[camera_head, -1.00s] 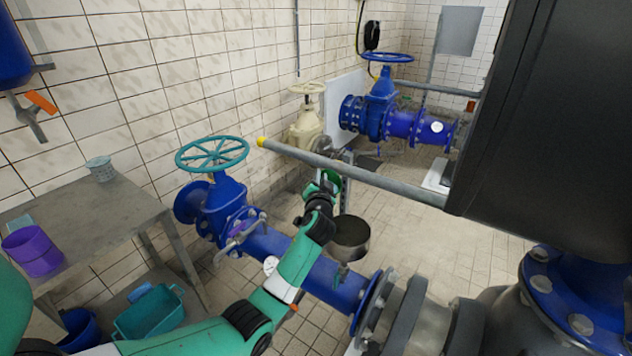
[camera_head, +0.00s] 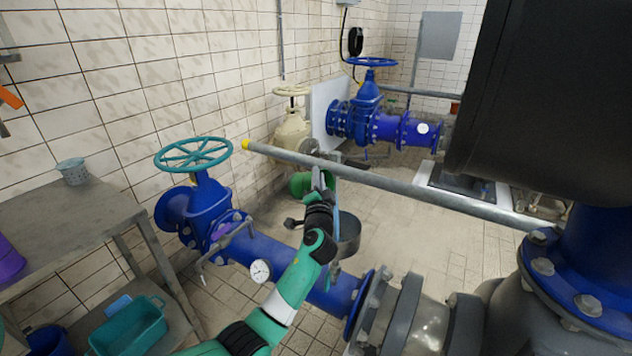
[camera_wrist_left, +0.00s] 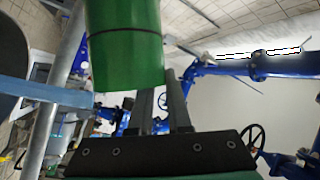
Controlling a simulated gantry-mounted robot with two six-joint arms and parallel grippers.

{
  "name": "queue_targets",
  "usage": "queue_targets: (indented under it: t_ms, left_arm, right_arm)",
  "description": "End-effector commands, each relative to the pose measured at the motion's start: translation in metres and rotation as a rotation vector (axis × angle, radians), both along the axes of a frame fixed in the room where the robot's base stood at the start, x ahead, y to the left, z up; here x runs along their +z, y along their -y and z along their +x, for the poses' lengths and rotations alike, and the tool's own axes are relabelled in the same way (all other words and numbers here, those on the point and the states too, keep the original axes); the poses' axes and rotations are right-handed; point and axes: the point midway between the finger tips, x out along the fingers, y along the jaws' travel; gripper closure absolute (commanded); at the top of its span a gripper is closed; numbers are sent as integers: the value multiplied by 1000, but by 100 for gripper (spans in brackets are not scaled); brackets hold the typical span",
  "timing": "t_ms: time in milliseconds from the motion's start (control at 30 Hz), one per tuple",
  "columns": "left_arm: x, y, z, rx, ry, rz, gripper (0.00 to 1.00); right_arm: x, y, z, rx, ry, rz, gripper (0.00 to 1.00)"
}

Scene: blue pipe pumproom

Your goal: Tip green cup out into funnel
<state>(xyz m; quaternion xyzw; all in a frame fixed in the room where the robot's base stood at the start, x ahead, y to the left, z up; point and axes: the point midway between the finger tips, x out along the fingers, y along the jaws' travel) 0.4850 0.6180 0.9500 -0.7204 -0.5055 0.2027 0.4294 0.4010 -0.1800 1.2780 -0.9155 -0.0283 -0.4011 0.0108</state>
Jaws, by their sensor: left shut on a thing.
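The green cup (camera_head: 299,185) is held in my left gripper (camera_head: 318,180), in the middle of the head view. It looks tipped over sideways, but its mouth and contents cannot be made out. In the left wrist view the cup (camera_wrist_left: 125,50) fills the upper middle, and the left gripper's fingers (camera_wrist_left: 160,110) are shut on it. A dark grey round vessel, which looks like the funnel (camera_head: 349,232), stands below and to the right of the cup, partly behind my left arm. The cup is apart from it. My right gripper is not in view.
A grey rail with a yellow end (camera_head: 400,186) runs close beside the gripper. A blue valve with a teal handwheel (camera_head: 194,154) stands left, on a blue pipe. A grey table (camera_head: 75,220) is far left. A large dark body fills the upper right.

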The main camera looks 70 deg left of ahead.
Motion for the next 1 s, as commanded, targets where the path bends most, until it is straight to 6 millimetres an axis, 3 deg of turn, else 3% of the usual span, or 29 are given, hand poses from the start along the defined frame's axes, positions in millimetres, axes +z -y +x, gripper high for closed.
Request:
queue_targets:
  t_ms: [733,1000]
  left_arm:
    - [-24,13,9,-1,-146,208,100]
    - [-36,21,15,2,-238,332,100]
  right_arm:
    - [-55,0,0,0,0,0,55]
    - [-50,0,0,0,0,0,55]
